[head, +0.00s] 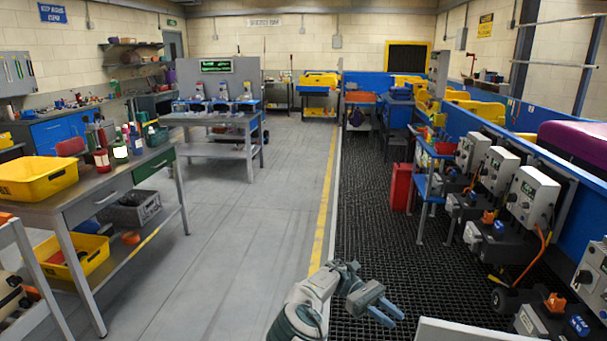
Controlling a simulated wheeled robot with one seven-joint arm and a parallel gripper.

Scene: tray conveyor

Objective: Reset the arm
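My gripper (387,311) is low in the head view, right of the picture's middle, at the end of my grey arm (312,300). Its two blue fingers point to the right and are spread apart with a gap between them. Nothing shows between the fingers. The arm is bent and comes up from the bottom edge of the view. The gripper is over the black grated floor mat (385,255) and touches nothing that I can see.
A workbench (85,200) with a yellow bin (38,178) and bottles stands at left. Control boxes (530,195) line the conveyor side at right. A red bin (400,186) stands on the mat ahead. A pale panel edge (465,332) is close right of my gripper. The grey floor (240,240) is clear.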

